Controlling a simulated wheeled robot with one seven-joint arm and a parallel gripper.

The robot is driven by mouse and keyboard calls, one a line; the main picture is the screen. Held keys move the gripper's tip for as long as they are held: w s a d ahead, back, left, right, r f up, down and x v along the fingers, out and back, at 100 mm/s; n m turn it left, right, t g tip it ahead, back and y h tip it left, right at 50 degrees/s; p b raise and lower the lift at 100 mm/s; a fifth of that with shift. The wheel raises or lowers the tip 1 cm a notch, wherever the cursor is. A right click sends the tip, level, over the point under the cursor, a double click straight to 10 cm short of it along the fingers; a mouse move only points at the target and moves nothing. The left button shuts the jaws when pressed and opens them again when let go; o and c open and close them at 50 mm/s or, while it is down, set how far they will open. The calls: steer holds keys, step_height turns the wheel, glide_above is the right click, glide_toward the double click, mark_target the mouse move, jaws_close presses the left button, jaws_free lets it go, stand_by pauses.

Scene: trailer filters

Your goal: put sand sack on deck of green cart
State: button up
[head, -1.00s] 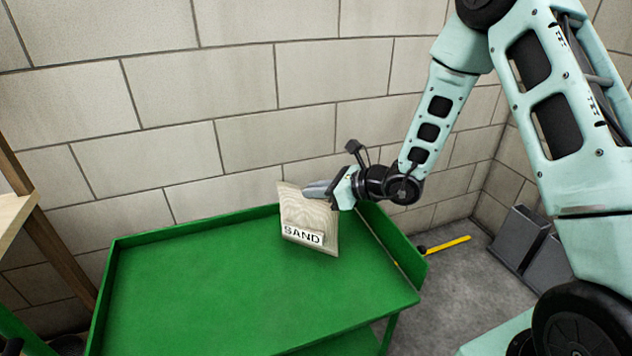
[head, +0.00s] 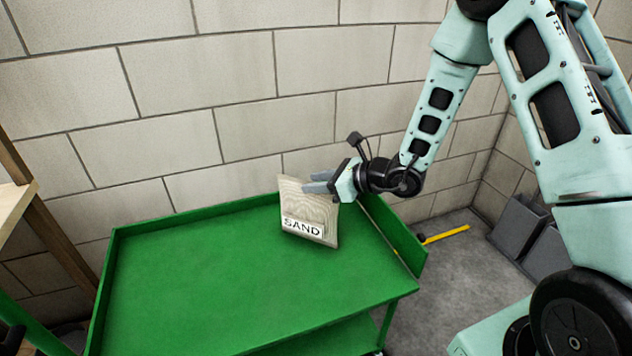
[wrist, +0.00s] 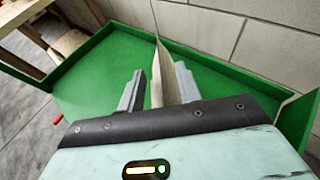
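The sand sack (head: 308,210) is a pale, flat sack with a white "SAND" label. It stands nearly upright on the deck of the green cart (head: 200,285), close to its right end. My gripper (head: 317,182) is at the sack's upper part, with its two fingers spread apart. In the wrist view, the sack (wrist: 162,75) shows edge-on between the fingers (wrist: 158,90). A gap shows between the left finger and the sack; contact on the right side is hard to tell. The sack's lower edge appears to touch the deck.
The green cart has raised edges at the back and right end. A block wall (head: 170,140) stands close behind it. A wooden shelf (head: 15,215) is at the left. Grey bins (head: 518,225) and a yellow-handled tool (head: 445,235) are on the right. Most of the deck is bare.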

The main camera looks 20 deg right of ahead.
steer(key=p+v, duration=0.1)
steer(key=v, duration=1)
steer(key=s+a+r+n+g+y, duration=0.2)
steer(key=s+a+r+n+g, duration=0.2)
steer(key=s+a+n+g, duration=0.6)
steer(key=s+a+r+n+h, duration=0.1)
steer(key=s+a+n+h, duration=0.1)
steer(key=s+n+h, duration=0.3)
steer(key=s+a+r+n+h, duration=0.2)
steer(key=s+n+h, duration=0.4)
steer(key=s+n, duration=0.5)
steer(key=a+n, duration=0.1)
steer(key=n, duration=0.7)
steer(key=shift+n, duration=0.4)
steer(key=shift+a+r, duration=0.1)
steer(key=shift+r, duration=0.15)
step_height(320, 180, up, 18)
steer(key=p, duration=1.8)
